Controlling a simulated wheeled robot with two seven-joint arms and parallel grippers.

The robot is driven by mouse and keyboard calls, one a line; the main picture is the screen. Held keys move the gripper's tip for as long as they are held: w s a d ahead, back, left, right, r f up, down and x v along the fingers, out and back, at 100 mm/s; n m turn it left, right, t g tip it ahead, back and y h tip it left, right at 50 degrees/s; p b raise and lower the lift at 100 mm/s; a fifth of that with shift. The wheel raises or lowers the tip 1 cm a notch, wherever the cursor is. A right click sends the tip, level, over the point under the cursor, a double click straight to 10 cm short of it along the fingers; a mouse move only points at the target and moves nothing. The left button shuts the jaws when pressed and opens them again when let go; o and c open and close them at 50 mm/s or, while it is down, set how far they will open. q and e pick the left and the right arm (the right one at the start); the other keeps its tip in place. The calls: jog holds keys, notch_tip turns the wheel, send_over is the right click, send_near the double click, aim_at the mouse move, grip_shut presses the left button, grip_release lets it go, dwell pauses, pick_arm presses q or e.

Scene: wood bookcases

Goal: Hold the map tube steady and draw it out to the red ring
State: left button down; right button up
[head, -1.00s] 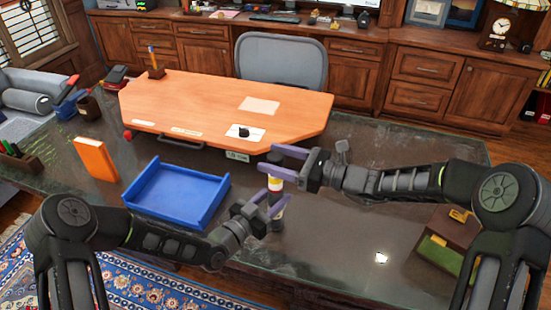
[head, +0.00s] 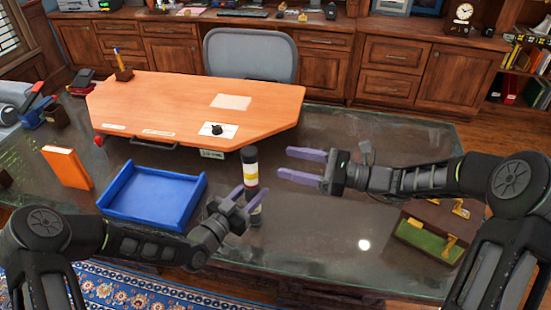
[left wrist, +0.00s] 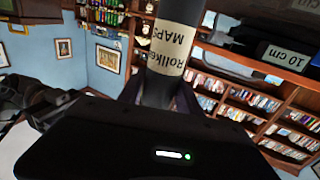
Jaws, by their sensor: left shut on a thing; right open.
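The map tube (head: 251,172) stands upright near the middle of the glass-topped desk, with a dark top and white and yellow bands. My left gripper (head: 254,191) is shut on its lower part, below the yellow band. In the left wrist view the tube's label (left wrist: 172,45) reads "MAPS" upside down, with the dark body below it between my fingers. My right gripper (head: 284,162) is open and empty to the right of the tube, apart from it, fingers pointing left. I see no red ring on the tube.
A blue tray (head: 150,193) lies left of the tube, with an orange book (head: 67,168) beyond it. An orange-topped raised board (head: 180,100) stands behind, with a "10 cm" sign (left wrist: 287,55). An open case (head: 430,240) lies at the right.

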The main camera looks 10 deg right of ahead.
jog(key=shift+s+d, duration=0.15)
jog(key=shift+d, duration=0.15)
pick_arm(q)
jog(key=c, duration=0.7)
grip_release()
jog(key=shift+c, duration=0.2)
jog(key=v, duration=1.2)
